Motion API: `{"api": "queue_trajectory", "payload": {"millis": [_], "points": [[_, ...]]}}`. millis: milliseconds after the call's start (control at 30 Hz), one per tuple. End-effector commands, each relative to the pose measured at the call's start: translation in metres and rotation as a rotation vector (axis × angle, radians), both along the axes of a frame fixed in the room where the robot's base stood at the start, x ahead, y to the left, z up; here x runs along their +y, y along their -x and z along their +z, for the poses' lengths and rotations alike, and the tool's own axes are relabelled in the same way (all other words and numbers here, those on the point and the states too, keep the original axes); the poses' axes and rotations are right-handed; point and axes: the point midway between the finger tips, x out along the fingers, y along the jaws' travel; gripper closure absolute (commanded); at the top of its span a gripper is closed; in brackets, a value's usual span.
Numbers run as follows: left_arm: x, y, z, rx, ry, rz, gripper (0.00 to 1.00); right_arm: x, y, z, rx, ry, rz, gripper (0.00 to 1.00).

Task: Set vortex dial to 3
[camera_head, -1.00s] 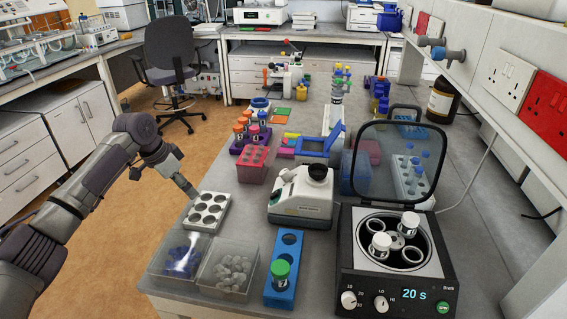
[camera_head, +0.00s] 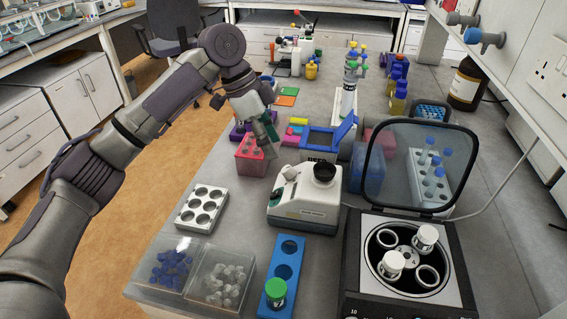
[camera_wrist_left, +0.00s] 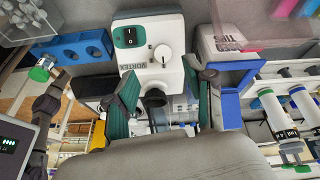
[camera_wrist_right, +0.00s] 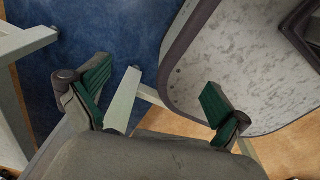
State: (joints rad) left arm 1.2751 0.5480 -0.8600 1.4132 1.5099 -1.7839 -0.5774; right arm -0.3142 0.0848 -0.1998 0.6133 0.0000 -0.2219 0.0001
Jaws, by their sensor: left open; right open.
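The white vortex mixer (camera_head: 303,205) with a black cup on top stands mid-table. In the left wrist view, the mixer (camera_wrist_left: 153,25) shows its panel with a black rocker switch in a green surround (camera_wrist_left: 129,37) and a round white dial (camera_wrist_left: 164,56). I cannot read the dial's setting. My left gripper (camera_head: 266,134) is above the table behind and left of the mixer, over the pink rack. Its open, empty fingers (camera_wrist_left: 161,78) frame the dial in the wrist view, apparently without touching it. My right gripper (camera_wrist_right: 155,84) is open and empty, away from the table near a chair.
A pink rack (camera_head: 250,166) is below the left gripper. A grey well rack (camera_head: 201,208), clear boxes (camera_head: 160,247) and a blue rack (camera_head: 282,287) stand left and in front of the mixer. An open-lidded centrifuge (camera_head: 454,292) is at right.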

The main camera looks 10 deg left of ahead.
Motion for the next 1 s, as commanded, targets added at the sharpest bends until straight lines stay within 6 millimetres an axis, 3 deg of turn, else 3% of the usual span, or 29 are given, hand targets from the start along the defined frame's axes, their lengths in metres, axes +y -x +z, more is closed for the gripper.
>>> {"api": "queue_trajectory", "payload": {"millis": [133, 333, 767, 1000], "points": [[-0.012, 0.0, -0.029, 0.003, 0.0, 0.0, 0.47, 0.0, 0.001, 0.004, 0.003, 0.0, 0.0, 0.0], [-0.023, 0.0, -0.055, 0.002, 0.0, 0.001, 0.47, 0.004, -0.02, 0.007, -0.029, -0.005, -0.001, 0.0], [-0.028, 0.0, -0.066, 0.0, 0.001, 0.002, 0.47, 0.01, -0.018, 0.008, -0.028, -0.014, -0.003, 0.0], [-0.028, 0.0, -0.066, 0.0, 0.001, 0.002, 0.83, 0.007, -0.013, 0.007, -0.018, -0.009, -0.001, 0.0]]}}
